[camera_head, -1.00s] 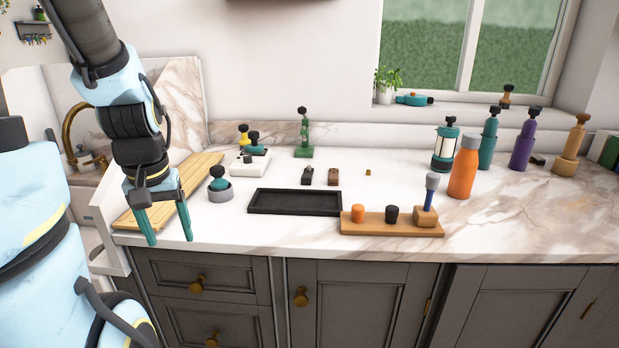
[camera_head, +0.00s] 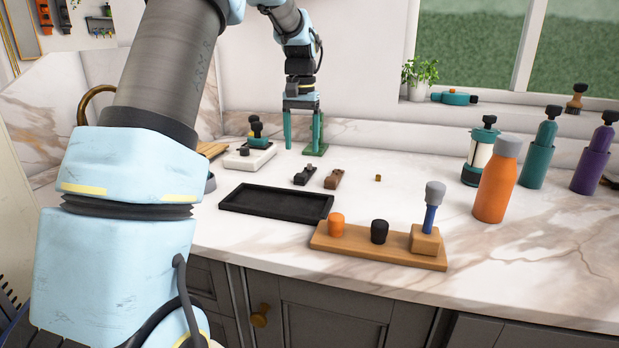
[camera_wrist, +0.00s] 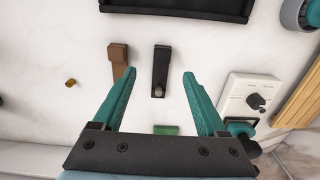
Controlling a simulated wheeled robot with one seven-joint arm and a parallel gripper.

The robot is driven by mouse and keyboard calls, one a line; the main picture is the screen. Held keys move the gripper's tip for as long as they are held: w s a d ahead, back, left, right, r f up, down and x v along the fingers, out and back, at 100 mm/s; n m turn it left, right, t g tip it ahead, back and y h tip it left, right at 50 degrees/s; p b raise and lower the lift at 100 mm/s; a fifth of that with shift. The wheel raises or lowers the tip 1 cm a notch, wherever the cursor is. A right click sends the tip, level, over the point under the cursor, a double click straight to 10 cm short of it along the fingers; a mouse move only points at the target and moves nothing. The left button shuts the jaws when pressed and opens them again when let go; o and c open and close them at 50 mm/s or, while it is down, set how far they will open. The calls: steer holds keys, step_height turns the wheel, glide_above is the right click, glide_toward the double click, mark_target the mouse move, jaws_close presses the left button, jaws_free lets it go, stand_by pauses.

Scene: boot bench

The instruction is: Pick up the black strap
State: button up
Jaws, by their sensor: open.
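The black strap (camera_head: 305,175) is a small dark piece lying on the marble counter behind the black tray, just left of a brown strap (camera_head: 335,179). In the wrist view the black strap (camera_wrist: 161,71) lies between and ahead of my fingertips, with a round grey stud at its near end. The brown strap (camera_wrist: 118,66) lies beside it, just beyond the left fingertip. My gripper (camera_head: 302,147) is open and empty, pointing down above the back of the counter. Its teal fingers also show in the wrist view (camera_wrist: 159,74), on either side of the strap's line.
The black tray (camera_head: 238,198) lies in front of the straps. A wooden block stand (camera_head: 390,253) holds an orange and a black knob. Bottles, including an orange one (camera_head: 497,185), stand at the right.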

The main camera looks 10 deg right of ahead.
mark_target(301, 174)
step_height(301, 174, down, 4)
steer(key=shift+r, duration=0.1)
steer(key=shift+w+f+p, duration=0.2)
steer(key=shift+f+p, duration=0.4)
steer(key=shift+f, duration=0.75)
steer(key=shift+w+f+p, duration=0.15)
steer(key=shift+f+p, duration=0.4)
steer(key=shift+f, duration=0.75)
jaws_close()
